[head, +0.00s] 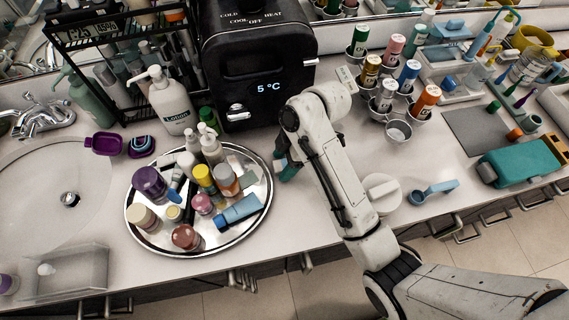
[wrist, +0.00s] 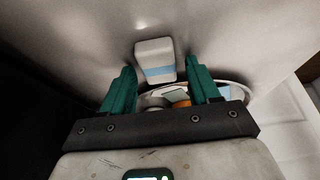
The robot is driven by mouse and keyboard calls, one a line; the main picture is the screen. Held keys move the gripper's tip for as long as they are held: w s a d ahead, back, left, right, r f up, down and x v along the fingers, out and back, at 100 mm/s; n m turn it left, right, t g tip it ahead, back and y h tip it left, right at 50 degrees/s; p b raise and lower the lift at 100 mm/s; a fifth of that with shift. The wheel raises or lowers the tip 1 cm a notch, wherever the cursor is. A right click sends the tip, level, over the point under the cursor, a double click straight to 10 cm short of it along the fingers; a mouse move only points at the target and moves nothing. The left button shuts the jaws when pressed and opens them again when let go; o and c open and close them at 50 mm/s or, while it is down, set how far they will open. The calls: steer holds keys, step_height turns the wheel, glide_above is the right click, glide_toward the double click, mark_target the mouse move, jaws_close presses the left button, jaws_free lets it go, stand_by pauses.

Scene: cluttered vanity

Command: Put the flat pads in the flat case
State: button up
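My gripper (head: 286,166) is low beside the right rim of the round tray, pointing down at the counter. In the wrist view its two green fingers (wrist: 160,78) are apart. A small white block with a blue band (wrist: 155,62) shows between and beyond the fingertips, with a gap on each side. I cannot tell whether this block is the flat pads; the arm hides that spot in the head view. A purple open case (head: 107,144) lies left of the tray. A flat teal case (head: 518,164) lies at the far right. I cannot tell which is the flat case.
The silver tray (head: 262,160) holds several bottles and jars. A black cooler box (head: 258,60) stands behind my gripper. A white round container (head: 382,194) and a blue scoop (head: 434,191) lie right of my arm. Several cans (head: 388,95) stand in holders behind.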

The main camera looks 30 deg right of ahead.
steer(key=c, duration=1)
steer(key=shift+r, duration=0.15)
